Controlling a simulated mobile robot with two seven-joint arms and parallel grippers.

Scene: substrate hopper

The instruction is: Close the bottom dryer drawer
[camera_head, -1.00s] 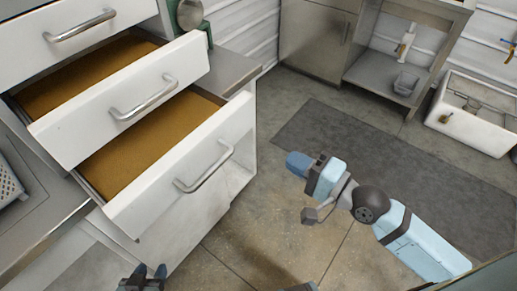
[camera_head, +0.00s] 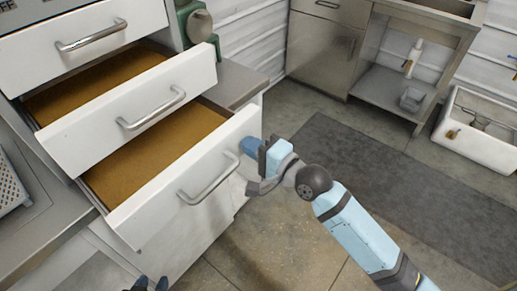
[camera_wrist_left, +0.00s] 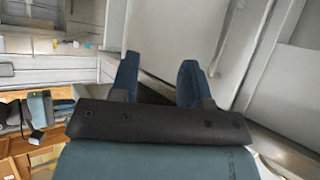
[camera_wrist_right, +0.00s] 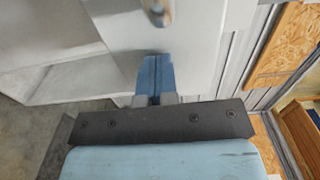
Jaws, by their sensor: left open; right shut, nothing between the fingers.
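The bottom dryer drawer (camera_head: 215,170) is pulled out, its brown-lined inside showing behind a white front with a metal handle (camera_head: 208,182). The middle drawer (camera_head: 140,110) above it is also out. My right gripper (camera_head: 250,146) is shut and empty, at the right end of the bottom drawer's front. In the right wrist view its fingers (camera_wrist_right: 156,76) lie against or very near a white panel below a metal handle end; I cannot tell whether they touch. My left gripper (camera_head: 150,283) is at the bottom edge of the head view; its fingers (camera_wrist_left: 158,80) are apart and empty.
The top drawer front (camera_head: 90,40) is at the upper left. A metal counter with a white perforated basket (camera_head: 10,185) is at the left. A dark mat (camera_head: 400,190) covers the floor at right, with a white sink (camera_head: 480,130) and metal cabinet (camera_head: 325,55) beyond.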

